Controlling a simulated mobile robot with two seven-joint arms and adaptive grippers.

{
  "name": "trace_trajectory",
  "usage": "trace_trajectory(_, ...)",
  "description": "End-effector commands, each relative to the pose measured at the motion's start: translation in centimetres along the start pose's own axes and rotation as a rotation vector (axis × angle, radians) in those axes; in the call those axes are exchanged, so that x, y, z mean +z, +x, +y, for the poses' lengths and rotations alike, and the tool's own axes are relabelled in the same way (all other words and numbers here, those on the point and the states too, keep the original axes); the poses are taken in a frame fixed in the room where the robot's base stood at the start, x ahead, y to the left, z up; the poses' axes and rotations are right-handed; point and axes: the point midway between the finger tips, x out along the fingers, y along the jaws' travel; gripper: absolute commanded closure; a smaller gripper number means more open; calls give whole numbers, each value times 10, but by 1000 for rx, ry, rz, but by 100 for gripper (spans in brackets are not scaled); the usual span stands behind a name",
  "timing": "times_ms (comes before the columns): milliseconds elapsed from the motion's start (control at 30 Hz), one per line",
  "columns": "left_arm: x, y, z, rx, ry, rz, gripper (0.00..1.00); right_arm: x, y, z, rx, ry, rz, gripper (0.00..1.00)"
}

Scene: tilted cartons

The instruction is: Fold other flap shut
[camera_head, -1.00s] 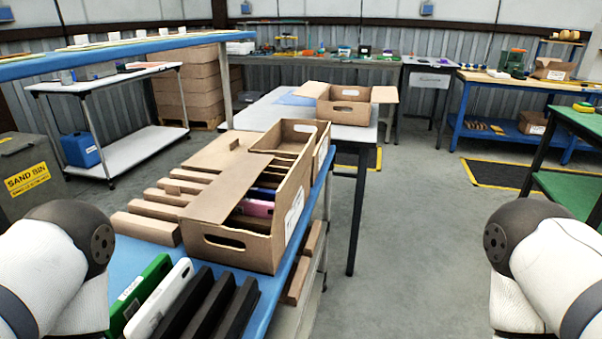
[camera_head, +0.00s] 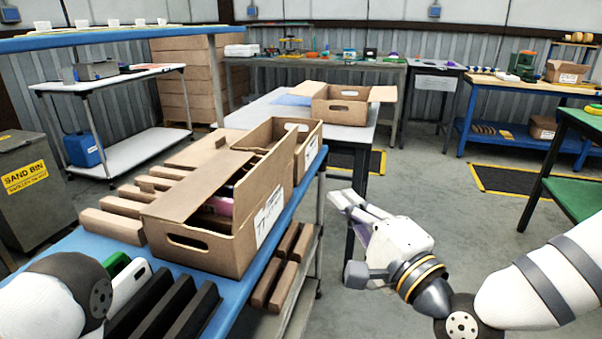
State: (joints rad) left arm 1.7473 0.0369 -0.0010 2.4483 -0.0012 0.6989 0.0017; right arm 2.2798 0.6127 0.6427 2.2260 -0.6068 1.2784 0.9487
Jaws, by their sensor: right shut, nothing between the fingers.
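The near carton (camera_head: 232,243) stands on the blue-topped table at the left of centre, with a handle slot in its front and a white label on its right side. One flap (camera_head: 188,197) lies out over its left part. Part of the inside, with a pink item (camera_head: 219,205), shows beside the flap. My right gripper (camera_head: 352,200) is shut and empty, over the floor to the right of the carton and apart from it.
A second carton (camera_head: 307,150) stands right behind the near one. Another open carton (camera_head: 341,112) is on the table beyond. Wooden blocks (camera_head: 113,226) lie left of the near carton, dark slotted holders (camera_head: 180,310) in front.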

Motion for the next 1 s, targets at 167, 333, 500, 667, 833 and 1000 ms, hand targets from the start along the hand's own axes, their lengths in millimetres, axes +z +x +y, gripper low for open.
trace_trajectory(167,0,0,0,0,0,0,100,-1,19,-8,-25,8,1,100)
trace_trajectory(333,0,1,0,-1,0,-3,100,0,56,-8,-21,7,0,100)
trace_trajectory(500,2,4,0,-1,0,-9,100,-1,93,-7,-19,6,1,100)
trace_trajectory(667,0,0,0,0,0,-1,100,15,116,-10,-18,7,-2,100)
trace_trajectory(833,-1,-1,0,0,0,4,100,26,127,-9,-17,7,0,100)
trace_trajectory(1000,-1,-1,0,0,0,4,100,28,130,-8,-16,8,1,100)
